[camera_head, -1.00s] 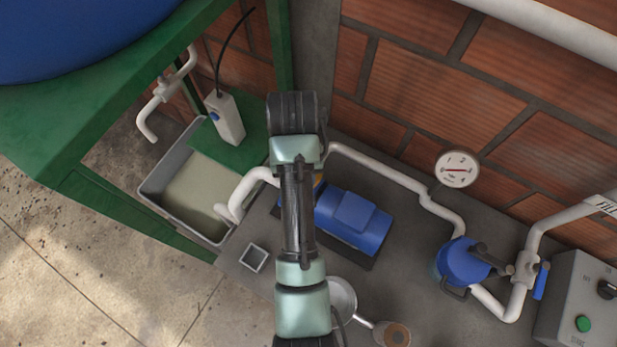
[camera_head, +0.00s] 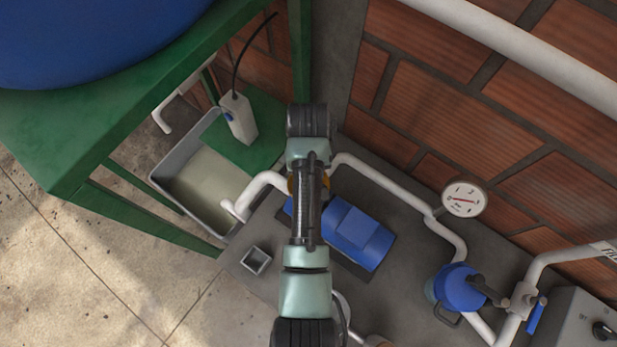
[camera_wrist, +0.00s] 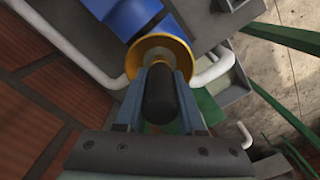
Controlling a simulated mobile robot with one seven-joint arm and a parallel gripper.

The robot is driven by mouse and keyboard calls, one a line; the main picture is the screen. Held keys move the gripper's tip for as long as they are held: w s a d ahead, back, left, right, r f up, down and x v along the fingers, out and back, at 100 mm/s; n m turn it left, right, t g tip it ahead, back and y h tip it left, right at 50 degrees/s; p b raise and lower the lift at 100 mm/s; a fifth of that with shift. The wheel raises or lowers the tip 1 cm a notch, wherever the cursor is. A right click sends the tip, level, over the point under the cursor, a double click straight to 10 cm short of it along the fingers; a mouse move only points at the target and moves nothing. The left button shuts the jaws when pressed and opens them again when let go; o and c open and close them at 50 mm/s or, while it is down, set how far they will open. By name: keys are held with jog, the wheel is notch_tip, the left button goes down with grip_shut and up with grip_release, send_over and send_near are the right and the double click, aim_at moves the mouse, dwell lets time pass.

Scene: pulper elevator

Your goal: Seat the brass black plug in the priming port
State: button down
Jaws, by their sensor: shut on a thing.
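In the wrist view my gripper (camera_wrist: 160,78) has its two blue fingers closed on the black cylindrical grip of the plug (camera_wrist: 160,98). Just beyond the fingertips is a brass-yellow ring or funnel (camera_wrist: 180,46), by the blue pump body (camera_wrist: 130,14). In the head view my arm hides the gripper and plug; a sliver of yellow (camera_head: 294,185) shows beside the arm.
A blue motor (camera_head: 352,232) sits right of my arm on the grey base. White pipes (camera_head: 385,190) run near it to a blue filter pot (camera_head: 458,288). A round gauge (camera_head: 464,199) is near the brick wall. A grey basin (camera_head: 190,205) and green stand (camera_head: 120,90) are left.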

jog(key=shift+f, duration=1.45)
jog(key=shift+f, duration=0.15)
jog(key=c, duration=0.8)
grip_release()
notch_tip(320, 180, up, 11)
jog(key=shift+r+b, duration=0.15)
jog(key=shift+b, duration=0.35)
jog(key=shift+r+p, duration=0.55)
jog(key=shift+r, duration=0.05)
